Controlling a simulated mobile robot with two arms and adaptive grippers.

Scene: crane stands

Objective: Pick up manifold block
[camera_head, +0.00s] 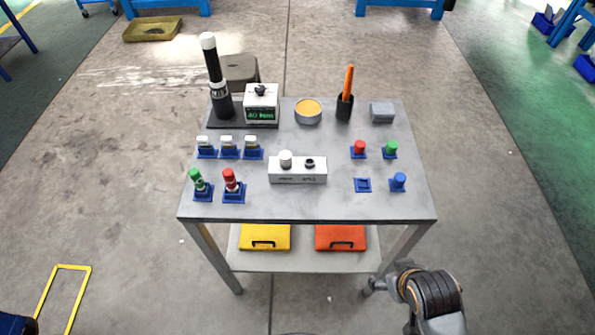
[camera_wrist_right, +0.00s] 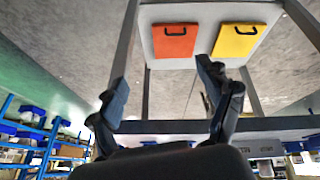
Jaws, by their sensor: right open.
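The manifold block (camera_head: 298,171) looks to be the long white block in the middle of the table, with small dark lettering on its front. A white round cap stands on its left part and a dark round port shows on its right part. The block lies flat and nothing of mine touches it. My right arm is low in front of the table's right side in the head view. My right gripper (camera_wrist_right: 165,92) is open and empty in the wrist view, its two fingers wide apart. My left gripper is not in view.
On the grey table (camera_head: 320,207) stand white-capped fittings (camera_head: 228,145), red and green valves (camera_head: 232,184), coloured knobs (camera_head: 359,148), a gauge box (camera_head: 262,104), a tin (camera_head: 308,111), a black cup (camera_head: 344,106) and a grey block (camera_head: 382,112). Yellow and orange cases (camera_head: 340,238) lie below.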

